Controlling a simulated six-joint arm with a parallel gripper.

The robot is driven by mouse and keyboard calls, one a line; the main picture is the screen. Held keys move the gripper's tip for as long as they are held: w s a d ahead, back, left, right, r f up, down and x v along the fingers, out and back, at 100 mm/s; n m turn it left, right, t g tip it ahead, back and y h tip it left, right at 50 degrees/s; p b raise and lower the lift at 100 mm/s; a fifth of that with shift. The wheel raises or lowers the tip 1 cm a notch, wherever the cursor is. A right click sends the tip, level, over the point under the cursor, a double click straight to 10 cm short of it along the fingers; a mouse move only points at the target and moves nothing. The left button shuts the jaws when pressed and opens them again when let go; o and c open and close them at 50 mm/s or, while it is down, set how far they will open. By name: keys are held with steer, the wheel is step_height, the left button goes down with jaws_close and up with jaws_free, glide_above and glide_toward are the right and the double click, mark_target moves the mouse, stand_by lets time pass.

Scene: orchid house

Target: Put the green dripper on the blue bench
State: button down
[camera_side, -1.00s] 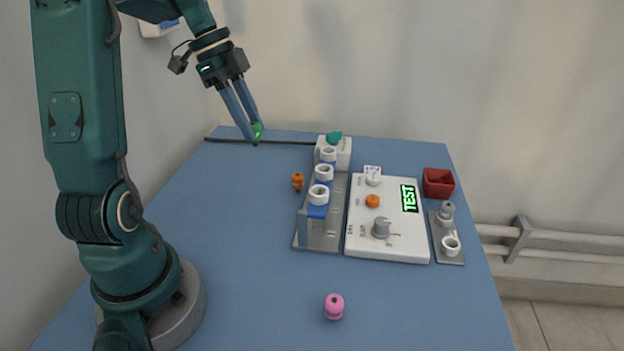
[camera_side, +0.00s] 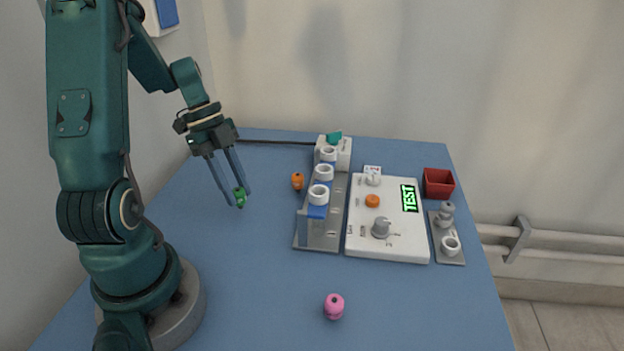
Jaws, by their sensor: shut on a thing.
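The green dripper (camera_side: 240,197) is held between the fingertips of my gripper (camera_side: 239,199), which is shut on it. The dripper hangs at the tips over the left part of the blue bench (camera_side: 240,270). It looks close to the bench top, but I cannot tell whether it touches. The bench surface around it is bare.
An orange dripper (camera_side: 297,181) stands right of my gripper, beside a rack with white rings (camera_side: 318,195). A white control panel (camera_side: 385,245) shows TEST.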

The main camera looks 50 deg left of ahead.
steer(key=shift+f, duration=1.15)
steer(key=c, duration=0.6)
jaws_free()
steer(key=shift+f, duration=0.1)
